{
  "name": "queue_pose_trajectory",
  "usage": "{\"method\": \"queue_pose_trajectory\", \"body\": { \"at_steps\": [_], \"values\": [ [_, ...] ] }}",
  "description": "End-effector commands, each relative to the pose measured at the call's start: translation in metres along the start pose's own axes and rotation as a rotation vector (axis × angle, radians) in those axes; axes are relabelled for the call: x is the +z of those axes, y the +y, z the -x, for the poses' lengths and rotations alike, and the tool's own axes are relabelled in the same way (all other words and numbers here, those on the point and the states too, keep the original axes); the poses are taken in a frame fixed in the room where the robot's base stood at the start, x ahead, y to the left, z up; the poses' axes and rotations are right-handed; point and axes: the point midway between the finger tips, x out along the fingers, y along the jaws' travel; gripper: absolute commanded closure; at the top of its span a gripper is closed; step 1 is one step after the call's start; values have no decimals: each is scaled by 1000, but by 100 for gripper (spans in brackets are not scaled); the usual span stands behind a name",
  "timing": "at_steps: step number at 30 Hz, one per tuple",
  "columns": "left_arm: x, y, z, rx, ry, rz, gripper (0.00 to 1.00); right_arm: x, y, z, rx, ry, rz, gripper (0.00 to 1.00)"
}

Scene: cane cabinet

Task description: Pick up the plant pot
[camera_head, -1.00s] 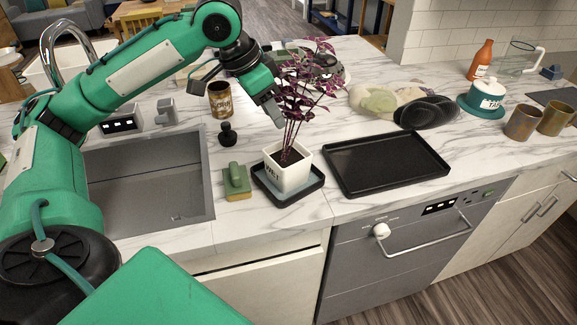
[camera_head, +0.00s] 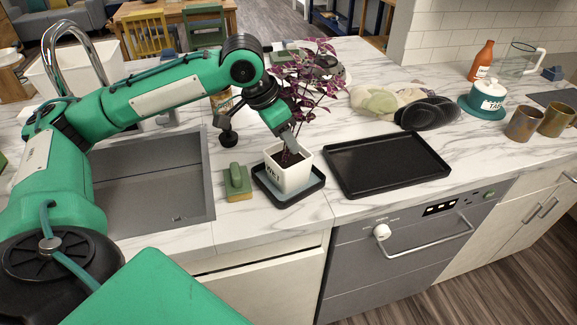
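The plant pot (camera_head: 289,176) is a white square pot with dark lettering and a plant with purple leaves (camera_head: 314,85). It stands upright on a small black tray (camera_head: 262,184) on the marble counter. My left gripper (camera_head: 291,146) points down at the pot's top from the left, with a grey finger at or just above the soil and close to the stems. The other finger is not clearly seen, so I cannot tell how wide the gripper is or whether it touches the pot. My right gripper is not in view.
A large black tray (camera_head: 385,164) lies to the right. A small black stopper-like object (camera_head: 228,137) and a partly hidden can (camera_head: 221,103) are behind my arm.

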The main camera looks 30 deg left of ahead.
Motion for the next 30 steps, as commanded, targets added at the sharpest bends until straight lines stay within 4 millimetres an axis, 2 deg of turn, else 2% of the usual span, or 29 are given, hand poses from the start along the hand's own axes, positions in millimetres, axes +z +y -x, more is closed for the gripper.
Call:
{"method": "queue_pose_trajectory", "body": {
  "at_steps": [30],
  "values": [
    [2, 0, -4, 0, 0, 0, 62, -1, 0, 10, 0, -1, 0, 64]
  ]
}}
